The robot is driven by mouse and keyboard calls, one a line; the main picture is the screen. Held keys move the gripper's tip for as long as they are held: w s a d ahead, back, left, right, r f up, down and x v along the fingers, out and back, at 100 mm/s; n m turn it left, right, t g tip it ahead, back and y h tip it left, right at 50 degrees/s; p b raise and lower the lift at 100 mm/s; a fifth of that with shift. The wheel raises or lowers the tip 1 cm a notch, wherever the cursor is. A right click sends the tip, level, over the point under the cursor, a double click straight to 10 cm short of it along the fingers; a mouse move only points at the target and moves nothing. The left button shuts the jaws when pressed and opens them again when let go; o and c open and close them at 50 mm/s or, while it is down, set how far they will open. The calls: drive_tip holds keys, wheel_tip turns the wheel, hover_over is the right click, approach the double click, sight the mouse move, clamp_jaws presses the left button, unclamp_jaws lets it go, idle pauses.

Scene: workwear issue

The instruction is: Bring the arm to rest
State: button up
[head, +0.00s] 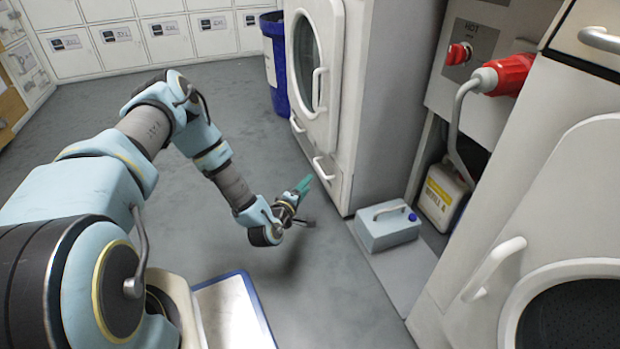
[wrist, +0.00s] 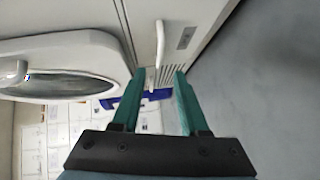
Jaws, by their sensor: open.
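My arm reaches out from the left in the head view, bent over the grey floor. My gripper (head: 303,187) hangs at its end, in front of the washer-like white machine (head: 385,95) and apart from it. In the wrist view my gripper (wrist: 154,88) shows two green fingers spread apart with nothing between them. Past the fingertips, a white door handle (wrist: 159,45) and the machine's round door (wrist: 65,65) are in view.
A grey-blue canister (head: 388,232) stands on a low plinth right of my gripper. A blue bin (head: 272,60) stands behind, near white lockers (head: 165,38). Another white machine (head: 560,215) and a red plug (head: 505,75) are at right. The middle floor is clear.

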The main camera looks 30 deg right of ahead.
idle(0.5)
drive_tip(key=w+a+r+m+g+y+p, duration=0.35)
drive_tip(key=w+a+r+m, duration=0.2)
drive_tip(key=a+r, duration=0.4)
drive_tip(key=a+r+m+g+y+p, duration=0.15)
drive_tip(key=a+r+y+p, duration=0.3)
drive_tip(key=a+r, duration=0.8)
drive_tip(key=s+a+r+g+y+p, duration=0.3)
drive_tip(key=s+a+r+y+p, duration=0.1)
drive_tip(key=s+a+r, duration=1.3)
wheel_tip(320, 180, up, 40)
drive_tip(key=d+p, duration=0.1)
drive_tip(key=p, duration=3.7)
drive_tip(key=shift+f+g, duration=0.25)
drive_tip(key=shift+g, duration=0.05)
drive_tip(key=shift+d, duration=0.1)
